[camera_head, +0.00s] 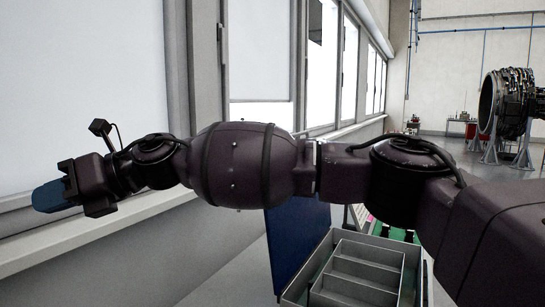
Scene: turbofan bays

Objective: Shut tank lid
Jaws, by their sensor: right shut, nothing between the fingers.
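My right arm reaches across the view from the right edge to the left. Its gripper (48,197), with blue fingertips, is shut and empty in front of the window wall at far left. A dark blue flat panel (298,245) stands upright at the left side of an open grey box (318,262) at the bottom centre. The panel may be the tank lid, but I cannot tell for sure. My arm hides the panel's top edge. The gripper is well to the left of the panel and apart from it. My left gripper is out of view.
The box has divided compartments inside. A window wall with a pale sill (110,222) runs along the left, close to my right gripper. A turbofan engine (506,104) stands on a grey stand at the far right. Grey floor is open beyond the box.

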